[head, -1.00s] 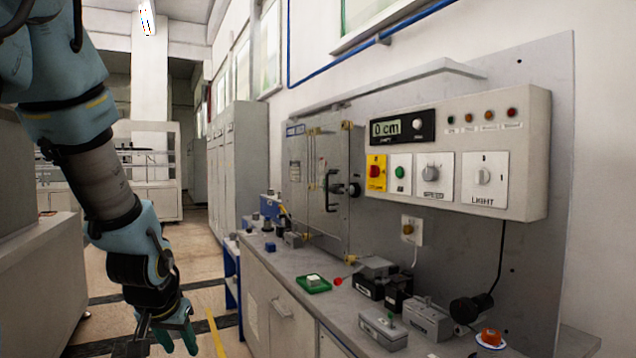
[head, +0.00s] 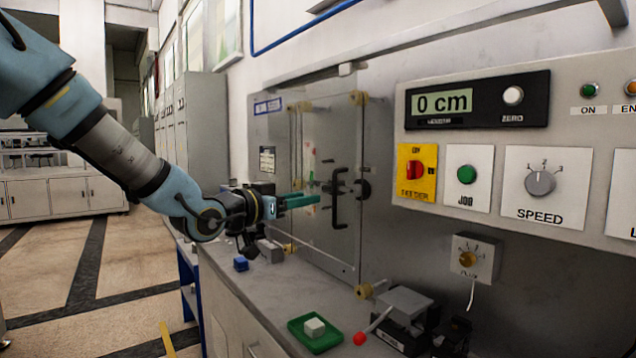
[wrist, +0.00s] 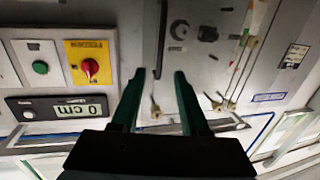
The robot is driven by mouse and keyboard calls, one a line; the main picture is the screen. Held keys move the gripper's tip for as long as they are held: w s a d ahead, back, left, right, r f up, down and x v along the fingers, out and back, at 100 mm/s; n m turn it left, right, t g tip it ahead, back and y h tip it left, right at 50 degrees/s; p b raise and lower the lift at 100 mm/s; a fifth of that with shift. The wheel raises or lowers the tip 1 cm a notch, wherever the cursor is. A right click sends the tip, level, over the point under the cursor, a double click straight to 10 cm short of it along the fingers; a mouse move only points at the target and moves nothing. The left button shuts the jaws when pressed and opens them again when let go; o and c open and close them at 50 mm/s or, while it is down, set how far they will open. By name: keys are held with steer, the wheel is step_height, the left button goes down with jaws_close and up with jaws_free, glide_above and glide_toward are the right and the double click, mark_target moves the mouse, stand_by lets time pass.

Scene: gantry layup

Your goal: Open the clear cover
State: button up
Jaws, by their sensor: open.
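The clear cover (head: 318,235) is an upright see-through panel on the grey back panel, with yellow fittings near its corners. It appears closed. A black vertical bar handle (head: 341,205) stands out from its right part. My gripper (head: 318,199), with green fingers, points right at the handle from its left and looks short of it. In the wrist view, which is turned over, my gripper (wrist: 158,73) is open with nothing between the fingers. The dark handle bar (wrist: 162,40) lies just beyond the fingertips, roughly in line with the gap.
Right of the cover is a control box with a display (head: 443,102), a red-on-yellow feeder switch (head: 416,170) and a speed knob (head: 540,182). Below, a green tray (head: 316,335) and a red-tipped lever (head: 360,338) are on the bench.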

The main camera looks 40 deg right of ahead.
steer(key=shift+w+d+r+p, duration=0.15)
steer(key=shift+w+d+p, duration=0.25)
steer(key=shift+d, duration=1.5)
steer(key=shift+w+d+r+p, duration=0.2)
steer(key=shift+d+p, duration=0.4)
steer(key=shift+d, duration=1.25)
steer(key=shift+w+d+r+p, duration=0.2)
steer(key=shift+d+p, duration=0.3)
steer(key=shift+d, duration=1.4)
jaws_close()
